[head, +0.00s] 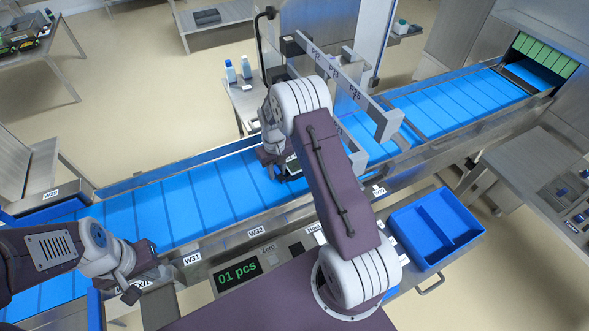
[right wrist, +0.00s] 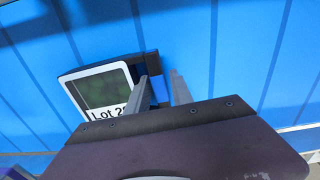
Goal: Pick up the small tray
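The small tray is dark, with a white-bordered label showing a green window and "Lot 2". In the right wrist view the small tray (right wrist: 102,88) lies on the blue belt. My right gripper (right wrist: 164,88) is open at the tray's right end, one finger over the tray and the other just beyond its edge. I cannot tell whether either touches it. In the head view my right gripper (head: 277,158) is low over the belt, and my arm hides most of the tray. My left gripper (head: 136,286) is at the lower left; its fingers are unclear.
The blue conveyor belt (head: 205,203) runs from lower left to upper right, with metal side rails. A grey frame (head: 340,80) spans it beyond my right arm. A blue divided bin (head: 436,228) stands at the right front. A display (head: 238,273) reads "01 pcs". The belt left of my right gripper is clear.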

